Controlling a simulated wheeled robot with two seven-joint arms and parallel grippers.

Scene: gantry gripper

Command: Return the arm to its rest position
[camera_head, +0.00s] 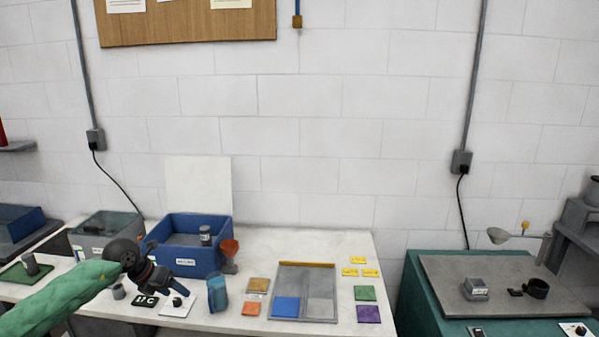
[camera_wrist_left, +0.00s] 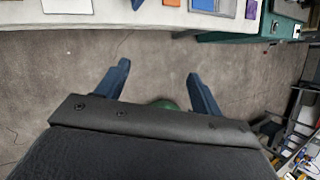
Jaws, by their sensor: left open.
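My left gripper (camera_head: 163,282) comes in from the left on a green-sleeved arm in the head view. It is over the front left part of the white table (camera_head: 240,325), in front of a blue bin. In the left wrist view its two blue fingers (camera_wrist_left: 155,85) stand wide apart with nothing between them. Beyond the fingers that view shows bare grey floor (camera_wrist_left: 150,60) and the table edge at the top. My right gripper is in neither view.
The blue bin (camera_head: 190,262) and a grey clear bin (camera_head: 105,228) stand at the back left. A red-topped item (camera_head: 229,250), a blue item (camera_head: 217,294), a grey tray (camera_head: 305,290) and coloured squares are to the right. A green bench (camera_head: 420,300) stands farther right.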

